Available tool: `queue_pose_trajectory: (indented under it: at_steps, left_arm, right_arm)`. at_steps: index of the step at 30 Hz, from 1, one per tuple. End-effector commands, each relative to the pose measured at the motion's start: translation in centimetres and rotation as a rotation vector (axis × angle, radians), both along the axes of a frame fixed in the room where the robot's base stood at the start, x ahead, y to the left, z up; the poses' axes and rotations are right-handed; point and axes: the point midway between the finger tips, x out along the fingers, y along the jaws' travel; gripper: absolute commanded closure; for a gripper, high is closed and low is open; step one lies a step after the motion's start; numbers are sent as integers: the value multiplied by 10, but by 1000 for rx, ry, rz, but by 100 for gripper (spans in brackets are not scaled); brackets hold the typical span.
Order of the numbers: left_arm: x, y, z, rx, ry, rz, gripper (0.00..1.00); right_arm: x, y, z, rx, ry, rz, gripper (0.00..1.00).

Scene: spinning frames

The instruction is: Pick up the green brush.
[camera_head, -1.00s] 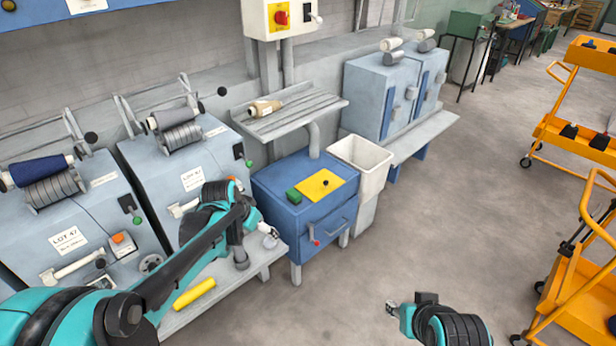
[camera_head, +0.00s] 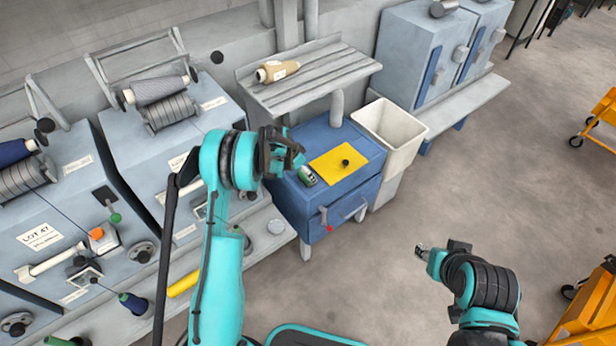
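The green brush (camera_head: 307,176) lies on top of the blue cabinet (camera_head: 362,172), beside the left edge of a yellow sheet (camera_head: 340,160). It is small, green with a pale part. My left gripper (camera_head: 296,154) hangs just above and to the left of the brush, its dark fingers pointing right. It appears apart from the brush, and its finger opening is hard to make out. My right gripper (camera_head: 424,253) is over the floor at the lower right, far from the brush; its fingertips are too small to read.
A grey slatted shelf (camera_head: 330,76) with a tan cone of yarn (camera_head: 277,71) stands behind the cabinet. A white bin (camera_head: 392,132) is to its right. Grey winding machines (camera_head: 165,150) stand to the left. Open floor lies to the right.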

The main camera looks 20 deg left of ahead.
Motion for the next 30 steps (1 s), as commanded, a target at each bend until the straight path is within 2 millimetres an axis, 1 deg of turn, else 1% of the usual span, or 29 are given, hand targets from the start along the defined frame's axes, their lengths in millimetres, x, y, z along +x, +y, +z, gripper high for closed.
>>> queue_pose_trajectory:
  at_steps: [6,9,11,16,17,18,20,21,23,30]
  left_arm:
    - [11,-2,-33,0,0,0,12]
    - [15,-5,-43,0,0,1,12]
    - [16,-6,-46,0,0,2,12]
    - [16,-6,-44,0,0,2,12]
    - [16,-6,-44,0,0,2,15]
    - [16,-6,-44,0,0,2,25]
    - [16,-6,-44,0,0,2,41]
    - [16,-6,-44,0,0,2,52]
    - [16,-6,-44,0,0,2,66]
    - [16,-6,-44,0,0,2,66]
  right_arm:
    - [0,0,-22,0,0,0,60]
    - [0,0,-27,0,0,0,60]
    - [0,0,-27,0,0,0,60]
    - [0,0,-25,0,0,0,60]
    - [0,0,-25,0,0,0,60]
    - [0,0,-25,0,0,0,60]
    - [0,0,-25,0,0,0,60]
    - [0,0,-25,0,0,0,60]
    - [0,0,-25,0,0,0,60]
    - [0,0,-25,0,0,0,60]
